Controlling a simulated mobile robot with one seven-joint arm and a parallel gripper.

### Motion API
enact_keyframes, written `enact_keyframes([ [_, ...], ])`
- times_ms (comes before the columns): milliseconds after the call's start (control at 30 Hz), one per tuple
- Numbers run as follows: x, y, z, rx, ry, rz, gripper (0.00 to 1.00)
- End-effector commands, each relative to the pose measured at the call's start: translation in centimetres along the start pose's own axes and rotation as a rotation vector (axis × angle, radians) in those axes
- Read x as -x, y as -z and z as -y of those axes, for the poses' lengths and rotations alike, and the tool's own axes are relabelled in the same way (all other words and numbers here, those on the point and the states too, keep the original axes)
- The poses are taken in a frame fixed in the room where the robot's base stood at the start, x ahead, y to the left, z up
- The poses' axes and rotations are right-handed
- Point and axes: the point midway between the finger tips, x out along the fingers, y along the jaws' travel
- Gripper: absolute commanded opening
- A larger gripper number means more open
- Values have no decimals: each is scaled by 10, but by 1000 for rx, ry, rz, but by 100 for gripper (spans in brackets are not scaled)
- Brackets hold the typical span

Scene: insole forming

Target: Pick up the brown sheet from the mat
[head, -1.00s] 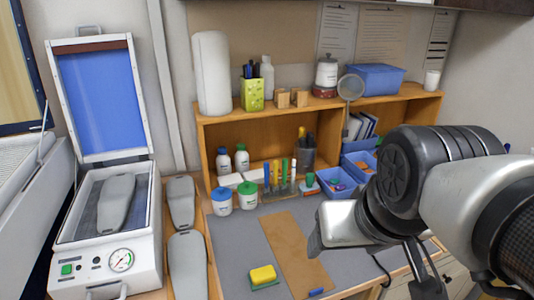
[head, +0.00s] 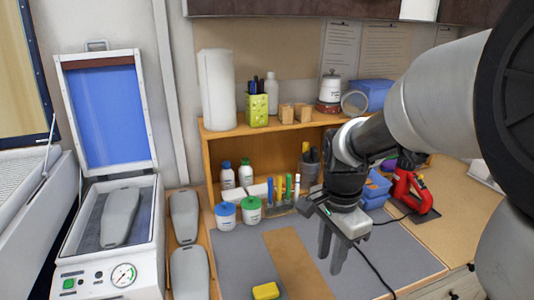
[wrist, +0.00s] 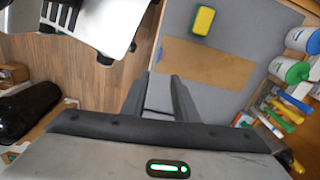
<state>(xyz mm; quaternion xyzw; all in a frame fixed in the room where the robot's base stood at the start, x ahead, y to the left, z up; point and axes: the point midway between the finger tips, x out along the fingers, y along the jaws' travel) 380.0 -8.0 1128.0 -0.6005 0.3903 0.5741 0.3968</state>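The brown sheet (head: 300,265) lies flat on the grey mat (head: 235,250) on the bench. It also shows in the wrist view (wrist: 208,62), ahead of the fingers and to their right. My gripper (head: 331,260) points down over the mat, just right of the sheet in the head view. Its two fingers are apart with nothing between them, as the wrist view (wrist: 158,78) also shows. The sheet's near end is cut off by the head view's lower edge.
A yellow sponge (head: 265,291) lies left of the sheet. Jars (head: 225,215) and a marker rack (head: 283,205) stand along the mat's back. Blue bins (head: 375,190) and a red tool (head: 408,190) are behind and right of my gripper.

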Motion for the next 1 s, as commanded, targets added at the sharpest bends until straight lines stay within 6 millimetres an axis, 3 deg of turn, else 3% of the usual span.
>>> enact_keyframes([
  [267, -34, 2, 5, -111, -36, 27, 27],
  [700, -123, -1, 2, -108, -34, 27, 27],
  [1000, -146, -1, 1, -108, -33, 27, 27],
])
